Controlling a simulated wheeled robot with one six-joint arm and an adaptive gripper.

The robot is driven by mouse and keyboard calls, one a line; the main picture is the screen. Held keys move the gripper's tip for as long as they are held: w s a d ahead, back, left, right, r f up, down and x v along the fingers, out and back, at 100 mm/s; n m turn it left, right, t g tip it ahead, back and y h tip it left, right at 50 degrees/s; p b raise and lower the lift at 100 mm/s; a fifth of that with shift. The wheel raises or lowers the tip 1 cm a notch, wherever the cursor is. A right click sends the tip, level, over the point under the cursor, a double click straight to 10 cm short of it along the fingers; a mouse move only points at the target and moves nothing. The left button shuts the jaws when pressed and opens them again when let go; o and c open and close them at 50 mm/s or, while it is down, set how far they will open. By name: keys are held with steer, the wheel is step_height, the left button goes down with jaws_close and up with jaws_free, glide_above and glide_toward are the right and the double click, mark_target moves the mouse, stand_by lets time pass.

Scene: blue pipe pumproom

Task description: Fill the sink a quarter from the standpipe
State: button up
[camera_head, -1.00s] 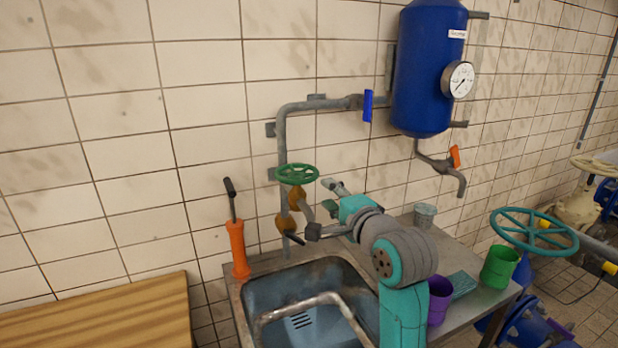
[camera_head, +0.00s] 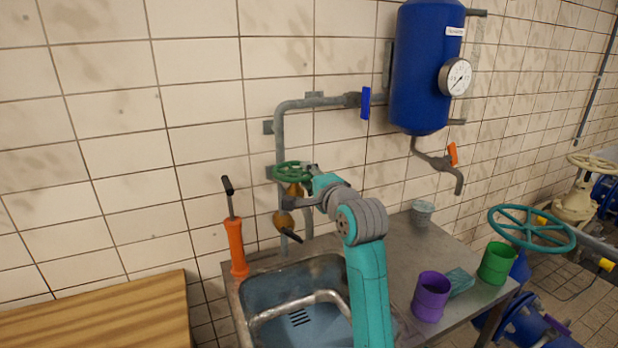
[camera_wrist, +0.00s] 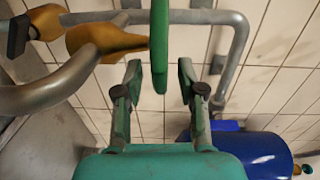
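The standpipe (camera_head: 281,145) rises behind the sink, with a green handwheel (camera_head: 292,171) above a brass-coloured valve body (camera_wrist: 105,42). The handwheel appears edge-on in the wrist view (camera_wrist: 159,45). My gripper (camera_wrist: 159,72) is open, one finger on each side of the wheel's rim, with visible gaps. In the head view my gripper (camera_head: 305,178) is at the wheel's right side, partly hidden by the wheel. The blue-grey sink (camera_head: 268,288) shows its slotted drain, and I see no water in it. My arm covers the sink's right part.
A purple cup (camera_head: 431,298), teal sponge (camera_head: 460,282), green cup (camera_head: 497,263) and grey cup (camera_head: 421,213) are on the counter. A blue tank (camera_head: 425,70) hangs above. A large teal handwheel (camera_head: 531,228) is at right.

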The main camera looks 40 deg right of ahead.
jaws_close()
steer(key=shift+d+y, duration=0.2)
steer(key=shift+y, duration=0.1)
steer(key=n+y, duration=0.1)
steer(key=y, duration=0.1)
steer(key=d+n+y, duration=0.1)
steer(key=n+y, duration=0.1)
steer(key=shift+w+d+t+y, duration=0.15)
steer(key=shift+t+y, duration=0.15)
steer(key=shift+w+d+n+g+y, duration=0.2)
steer(key=shift+n+y, duration=0.55)
steer(key=shift+y, duration=0.25)
steer(key=shift+w+d+n+g+y, duration=0.15)
steer(key=shift+d+n+g+y, duration=0.05)
steer(key=shift+n+y, duration=0.7)
steer(key=shift+w+d+n+g+y, duration=0.2)
steer(key=shift+n+y, duration=0.45)
steer(key=shift+y, duration=0.75)
jaws_free()
